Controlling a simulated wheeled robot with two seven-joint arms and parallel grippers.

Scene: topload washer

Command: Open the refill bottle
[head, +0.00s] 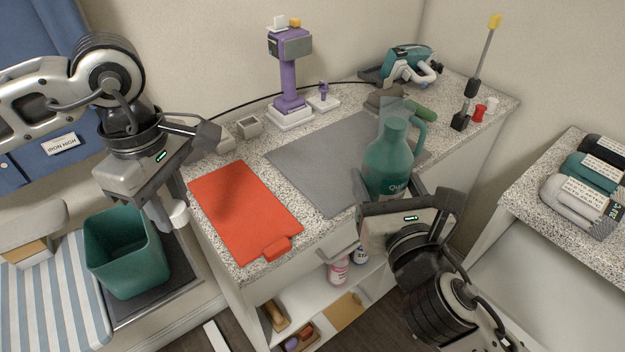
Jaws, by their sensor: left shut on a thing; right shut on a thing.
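The teal refill bottle (389,160) stands upright above the right part of the counter, with its handle on the right and no white cap on its neck. My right gripper (405,204) is shut on the bottle low on its body, and hides its base. My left gripper (168,214) is well to the left, pointing down, shut on a small white cap (180,214). The cap is apart from the bottle, close to the right of the green bin.
The green bin (128,252) stands left of the counter. A red board (243,212) and a grey mat (322,161) lie on the counter. A purple device (289,82), a teal iron (408,64) and small red and white items stand behind. Shelves below hold bottles.

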